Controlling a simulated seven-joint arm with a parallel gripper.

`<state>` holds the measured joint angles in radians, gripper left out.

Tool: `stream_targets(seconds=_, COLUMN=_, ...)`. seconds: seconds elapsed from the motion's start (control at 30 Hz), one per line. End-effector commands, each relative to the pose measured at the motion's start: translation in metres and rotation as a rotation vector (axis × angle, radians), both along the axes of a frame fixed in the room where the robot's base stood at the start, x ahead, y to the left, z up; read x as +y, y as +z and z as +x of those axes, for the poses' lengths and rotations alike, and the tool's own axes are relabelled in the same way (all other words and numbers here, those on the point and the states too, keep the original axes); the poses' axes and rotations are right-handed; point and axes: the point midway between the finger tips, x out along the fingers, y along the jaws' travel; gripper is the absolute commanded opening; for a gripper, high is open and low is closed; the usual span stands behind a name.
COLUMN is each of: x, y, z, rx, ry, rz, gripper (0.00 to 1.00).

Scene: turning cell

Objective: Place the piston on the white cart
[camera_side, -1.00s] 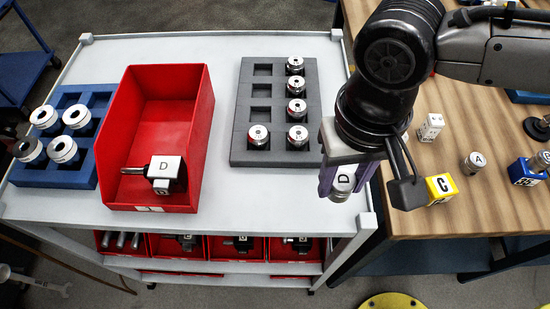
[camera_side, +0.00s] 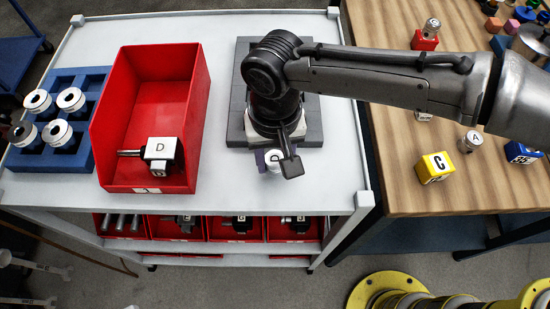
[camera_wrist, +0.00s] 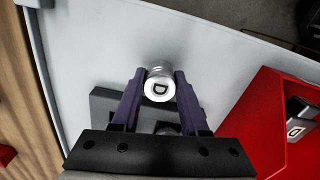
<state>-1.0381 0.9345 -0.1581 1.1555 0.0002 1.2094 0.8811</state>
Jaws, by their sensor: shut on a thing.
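In the side view, my gripper (camera_side: 273,160) is over the white cart (camera_side: 240,188), just in front of the grey tray (camera_side: 312,128). The piston (camera_side: 275,155) shows partly there, behind my wrist parts. I cannot tell whether its base touches the cart top. My arm hides most of the grey tray and whatever stands in it.
A red bin (camera_side: 205,92) holding a black part marked D stands left of my gripper. A blue tray (camera_side: 98,75) with several white-topped rings is further left. The cart's front strip is clear. The wooden table (camera_side: 400,185) at right holds a yellow block (camera_side: 435,167).

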Motion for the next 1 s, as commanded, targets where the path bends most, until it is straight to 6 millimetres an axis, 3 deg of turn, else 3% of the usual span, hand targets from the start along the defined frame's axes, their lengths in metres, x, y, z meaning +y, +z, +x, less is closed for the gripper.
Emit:
stream_targets(seconds=0.1, x=0.0, y=-0.0096, z=0.0, rx=0.0, ry=0.0, rz=0.001, gripper=0.0)
stream_targets(seconds=0.43, x=-0.0001, y=-0.0122, z=-0.0001, rx=0.0, ry=0.0, rz=0.0, gripper=0.0)
stream_targets(seconds=0.47, x=-0.0002, y=-0.0124, z=-0.0002, rx=0.0, ry=0.0, rz=0.0, gripper=0.48)
stream_targets(seconds=0.6, x=-0.0002, y=-0.0122, z=-0.0002, rx=0.0, ry=0.0, rz=0.0, gripper=0.73)
stream_targets(seconds=1.0, x=0.0003, y=-0.0059, z=0.0002, rx=-0.002, ry=0.0, rz=0.002, gripper=0.74)
